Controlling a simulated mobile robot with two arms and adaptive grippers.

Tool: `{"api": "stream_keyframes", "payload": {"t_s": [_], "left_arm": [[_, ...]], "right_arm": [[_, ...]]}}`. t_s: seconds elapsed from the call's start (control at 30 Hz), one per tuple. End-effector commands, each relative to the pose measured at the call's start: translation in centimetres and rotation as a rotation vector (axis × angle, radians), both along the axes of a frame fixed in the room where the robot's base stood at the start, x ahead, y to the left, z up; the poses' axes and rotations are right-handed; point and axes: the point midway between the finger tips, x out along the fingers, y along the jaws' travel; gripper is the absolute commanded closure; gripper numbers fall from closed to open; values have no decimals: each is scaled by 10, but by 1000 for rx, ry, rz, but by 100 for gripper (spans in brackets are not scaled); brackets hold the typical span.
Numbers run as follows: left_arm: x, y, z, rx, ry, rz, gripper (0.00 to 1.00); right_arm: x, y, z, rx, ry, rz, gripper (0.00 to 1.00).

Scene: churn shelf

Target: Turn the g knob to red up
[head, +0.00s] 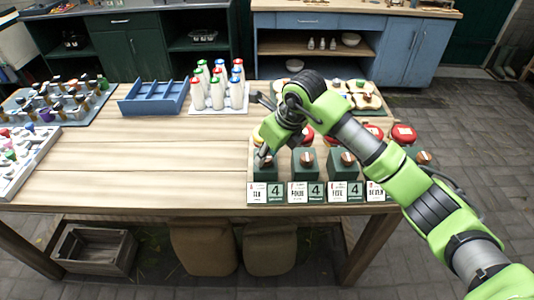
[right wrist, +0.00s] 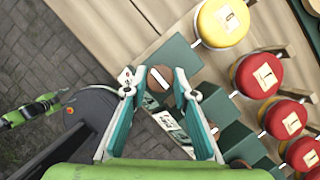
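Dark green boxes stand in a row at the table's front right in the head view, with round brown knobs such as the second one (head: 307,158). My right gripper (head: 264,152) points down at the leftmost box (head: 265,172). In the right wrist view my right gripper (right wrist: 156,78) is open, its teal fingers either side of that box's brown knob (right wrist: 160,78), which has a white line across it. I cannot tell whether the fingers touch it. A yellow drum (right wrist: 222,22) sits behind this box; its label is too small to read surely. My left gripper is not in view.
Red-topped drums (right wrist: 267,75) stand behind the other boxes. White cards (head: 257,193) line the front edge. Milk bottles (head: 217,88), a blue tray (head: 154,97) and racks of small items (head: 55,100) stand farther left. The table's left middle is clear.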

Motion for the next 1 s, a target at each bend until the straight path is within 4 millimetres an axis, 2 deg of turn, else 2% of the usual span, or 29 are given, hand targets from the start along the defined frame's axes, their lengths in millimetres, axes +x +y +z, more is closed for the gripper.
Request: {"api": "stream_keyframes", "payload": {"t_s": [0.27,0.47,0.67,1.0], "left_arm": [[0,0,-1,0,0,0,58],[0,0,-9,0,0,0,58],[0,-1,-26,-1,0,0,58],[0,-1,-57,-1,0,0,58]], "right_arm": [[1,0,0,0,-2,4,96],[1,-1,-2,-2,-2,50,96],[3,-2,-4,-4,-3,166,96],[4,-2,-3,-2,-1,476,96]]}}
